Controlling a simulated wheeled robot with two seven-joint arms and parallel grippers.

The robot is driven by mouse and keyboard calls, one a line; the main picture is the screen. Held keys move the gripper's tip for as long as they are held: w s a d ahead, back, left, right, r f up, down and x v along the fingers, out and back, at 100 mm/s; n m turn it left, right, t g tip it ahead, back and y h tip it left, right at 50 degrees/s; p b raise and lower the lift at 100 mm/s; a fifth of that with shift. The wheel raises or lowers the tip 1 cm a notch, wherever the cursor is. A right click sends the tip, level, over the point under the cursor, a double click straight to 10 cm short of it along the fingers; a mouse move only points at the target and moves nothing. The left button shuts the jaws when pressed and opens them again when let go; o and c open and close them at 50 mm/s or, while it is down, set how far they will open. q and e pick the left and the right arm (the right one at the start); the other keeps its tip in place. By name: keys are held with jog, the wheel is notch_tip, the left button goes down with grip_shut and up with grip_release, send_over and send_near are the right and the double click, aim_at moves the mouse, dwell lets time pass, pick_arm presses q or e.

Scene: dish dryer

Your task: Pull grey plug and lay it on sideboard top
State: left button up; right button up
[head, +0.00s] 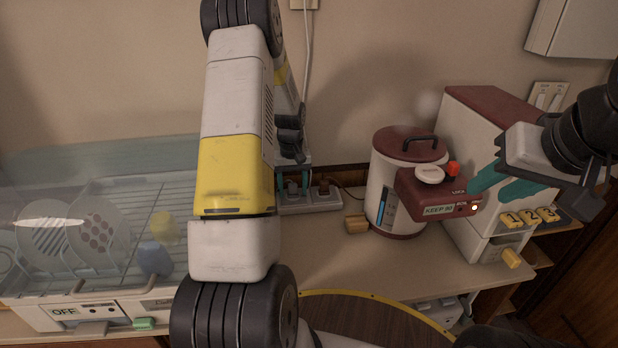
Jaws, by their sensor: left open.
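A white power strip (325,203) lies on the sideboard top (345,262) against the wall. A dark grey plug (293,188) stands in its left part, partly hidden by my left arm and gripper. My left gripper (293,180) is over the grey plug with its teal fingers open, one on each side; I cannot tell if they touch it. A brown plug (323,187) sits in the strip just to the right. My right gripper (503,186) is open and empty in front of the white and maroon dispenser at the right.
A maroon and white water boiler (397,195) stands right of the strip, beside a small wooden block (356,223). The white dispenser (470,130) is further right. A dish dryer (110,260) with plates and cups fills the left. Bare sideboard lies in front of the strip.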

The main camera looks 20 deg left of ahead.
aim_at(293, 184)
pick_arm(q)
grip_shut()
jog(key=shift+r, duration=0.15)
jog(key=shift+r, duration=2.85)
